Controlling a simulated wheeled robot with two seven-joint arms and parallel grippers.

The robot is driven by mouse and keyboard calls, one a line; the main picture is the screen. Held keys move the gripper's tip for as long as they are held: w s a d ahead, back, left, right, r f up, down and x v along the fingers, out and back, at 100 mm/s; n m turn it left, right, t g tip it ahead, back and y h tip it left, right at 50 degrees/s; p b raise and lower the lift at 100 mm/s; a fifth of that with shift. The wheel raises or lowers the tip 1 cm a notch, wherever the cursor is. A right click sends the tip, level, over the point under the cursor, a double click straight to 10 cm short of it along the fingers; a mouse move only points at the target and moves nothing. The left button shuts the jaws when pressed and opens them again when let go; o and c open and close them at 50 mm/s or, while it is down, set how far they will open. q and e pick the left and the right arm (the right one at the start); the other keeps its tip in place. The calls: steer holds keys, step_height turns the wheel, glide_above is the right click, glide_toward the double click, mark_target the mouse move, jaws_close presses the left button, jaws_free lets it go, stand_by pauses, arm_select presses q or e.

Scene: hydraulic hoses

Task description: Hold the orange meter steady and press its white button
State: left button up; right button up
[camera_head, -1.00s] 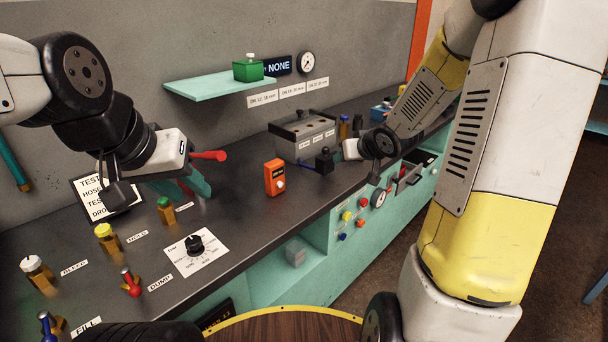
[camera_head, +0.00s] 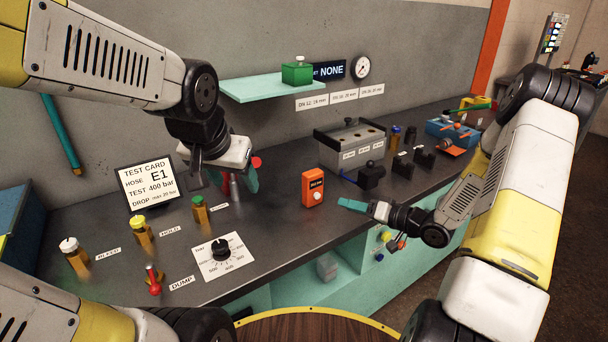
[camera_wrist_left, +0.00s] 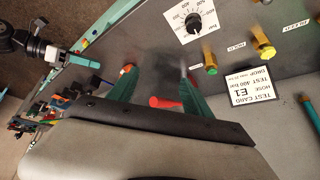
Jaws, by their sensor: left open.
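The orange meter (camera_head: 312,188) stands upright on the dark bench in the middle of the head view. It has a small dark display and a pale button (camera_head: 316,198) low on its face. My left gripper (camera_head: 226,181) is open, left of the meter and apart from it, near a red-handled lever (camera_head: 256,162). In the left wrist view my teal fingers (camera_wrist_left: 160,92) are spread, with a red handle (camera_wrist_left: 167,102) showing between them. My right gripper (camera_head: 355,206) points left at the meter's right side with a gap; its finger opening is unclear. Neither gripper holds the meter.
A grey block with holes (camera_head: 350,148) and black holders (camera_head: 372,175) stand behind and right of the meter. A test card (camera_head: 148,188), yellow and green capped valves and a dial plate (camera_head: 222,257) lie to the left. A teal shelf (camera_head: 270,88) hangs above.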

mark_target(313, 180)
arm_select(q)
steer(key=w+d+f+m+h, duration=0.2)
steer(key=w+d+f+h, duration=0.1)
steer(key=w+f, duration=0.3)
steer(key=w+d+f+m+h, duration=0.3)
steer(key=w+d+f, duration=0.3)
steer(key=f, duration=0.1)
steer(key=w+d+f+m+h, duration=0.2)
steer(key=w+d+f+m, duration=0.1)
steer(key=w+f, duration=0.3)
steer(key=shift+w+d+f+h, duration=0.15)
steer(key=shift+w+d+h, duration=0.3)
steer(key=shift+d, duration=0.25)
steer(key=w+a, duration=0.1)
steer(key=w+a+r+t+h, duration=0.1)
steer(key=w, duration=0.1)
steer(key=w+a+r+t, duration=0.1)
steer(key=w+a, duration=0.1)
steer(key=shift+w+r+h, duration=0.1)
steer(key=shift+w+h, duration=0.05)
steer(key=shift+h, duration=0.2)
steer(key=shift+w+d+r+m+h, duration=0.15)
steer(key=shift+w+r+m+h, duration=0.15)
steer(key=shift+w+h, duration=0.1)
steer(key=x, duration=0.7)
steer(key=shift+w+d, duration=0.1)
steer(key=shift+w, duration=0.1)
steer(key=shift+c, duration=0.5)
